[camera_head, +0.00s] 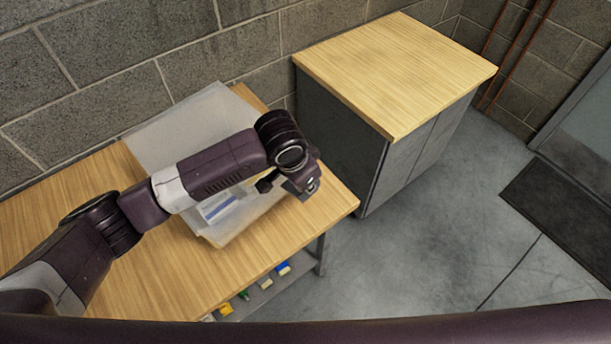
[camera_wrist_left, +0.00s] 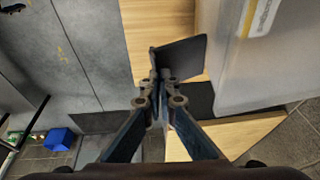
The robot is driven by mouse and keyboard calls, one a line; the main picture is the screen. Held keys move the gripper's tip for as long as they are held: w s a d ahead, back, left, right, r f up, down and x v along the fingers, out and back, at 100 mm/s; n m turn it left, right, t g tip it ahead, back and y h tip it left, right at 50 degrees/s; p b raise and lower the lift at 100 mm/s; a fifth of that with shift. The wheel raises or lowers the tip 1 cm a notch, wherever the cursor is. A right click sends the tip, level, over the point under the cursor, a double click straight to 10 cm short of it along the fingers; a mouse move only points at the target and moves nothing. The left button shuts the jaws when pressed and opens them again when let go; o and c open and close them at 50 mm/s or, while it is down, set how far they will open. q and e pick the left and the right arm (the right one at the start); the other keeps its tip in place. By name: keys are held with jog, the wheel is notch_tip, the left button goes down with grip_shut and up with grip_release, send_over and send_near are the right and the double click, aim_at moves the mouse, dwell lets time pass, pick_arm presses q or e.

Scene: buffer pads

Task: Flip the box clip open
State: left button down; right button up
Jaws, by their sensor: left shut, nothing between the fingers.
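A translucent plastic box (camera_head: 222,240) stands on the wooden table, with a pale translucent panel (camera_head: 180,135), which looks like its raised lid, behind it. A white and blue item (camera_head: 218,208) shows inside. My left arm crosses in front and hides much of the box. My left gripper (camera_head: 300,192) is at the box's right end, shut and empty; I cannot tell if it touches. In the left wrist view the shut fingers (camera_wrist_left: 165,65) are beside the box wall (camera_wrist_left: 255,75), which fills the upper right. I cannot clearly make out a clip. My right gripper is not in view.
The wooden table (camera_head: 90,215) has bare top at the left and front. A lower shelf holds several small coloured items (camera_head: 265,282). A grey cabinet with a wooden top (camera_head: 395,70) stands at the right. A block wall is behind; open floor (camera_head: 420,250) lies right.

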pick_arm(q)
jog(key=shift+s+d+f, duration=0.1)
dwell(0.6)
jog(key=shift+w+a+r+p, duration=0.25)
jog(key=shift+w+a+p, duration=0.35)
jog(key=shift+p, duration=0.05)
jog(key=r+p, duration=0.2)
jog(key=p, duration=0.1)
jog(key=r+p, duration=0.1)
jog(key=r, duration=0.1)
jog(key=shift+w+a+p, duration=0.25)
jog(key=shift+w+p, duration=0.05)
jog(key=shift+w, duration=0.05)
jog(key=shift+s+r, duration=0.1)
jog(key=shift+r, duration=0.2)
jog(key=s+r+b, duration=0.3)
jog(key=s+r, duration=0.1)
jog(key=r, duration=0.4)
jog(key=shift+a+r, duration=0.2)
jog(key=shift+a, duration=0.05)
